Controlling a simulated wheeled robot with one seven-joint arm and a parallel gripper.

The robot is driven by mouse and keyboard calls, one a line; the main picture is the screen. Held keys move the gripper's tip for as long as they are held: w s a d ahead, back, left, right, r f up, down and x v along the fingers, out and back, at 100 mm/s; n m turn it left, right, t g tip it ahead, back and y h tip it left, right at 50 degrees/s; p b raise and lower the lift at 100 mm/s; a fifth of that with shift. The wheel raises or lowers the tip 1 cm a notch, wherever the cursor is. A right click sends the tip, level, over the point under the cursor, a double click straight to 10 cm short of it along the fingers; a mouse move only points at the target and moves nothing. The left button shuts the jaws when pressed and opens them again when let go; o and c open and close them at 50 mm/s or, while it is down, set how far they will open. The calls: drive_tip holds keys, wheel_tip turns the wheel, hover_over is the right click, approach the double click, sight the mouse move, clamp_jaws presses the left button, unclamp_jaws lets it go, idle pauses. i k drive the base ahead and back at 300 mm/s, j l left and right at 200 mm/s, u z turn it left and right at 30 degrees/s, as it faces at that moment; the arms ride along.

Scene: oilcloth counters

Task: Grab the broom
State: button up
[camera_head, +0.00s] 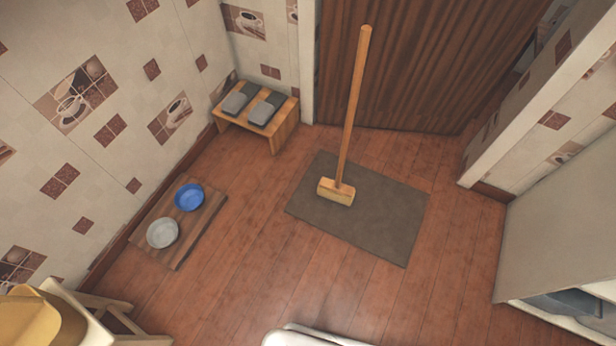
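The broom (348,125) stands in the middle of the head view, with a long wooden handle and a yellowish block-shaped head (336,191). Its head rests on a dark grey mat (385,215) on the floor. The handle rises toward the top of the picture, in front of the brown pleated curtain or door (415,65); whether it leans on anything I cannot tell. A white rounded shape (310,337) shows at the bottom edge, perhaps part of my own body. My gripper is not in view.
A small wooden bench (279,130) with grey slippers stands at the back left. A blue bowl (189,197) and a grey bowl (163,233) sit on a wooden board (188,241) by the left wall. A chair (100,305) is at bottom left. The wooden floor around the mat is clear.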

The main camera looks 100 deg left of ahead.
sight(336, 191)
drive_tip(key=u, duration=3.7)
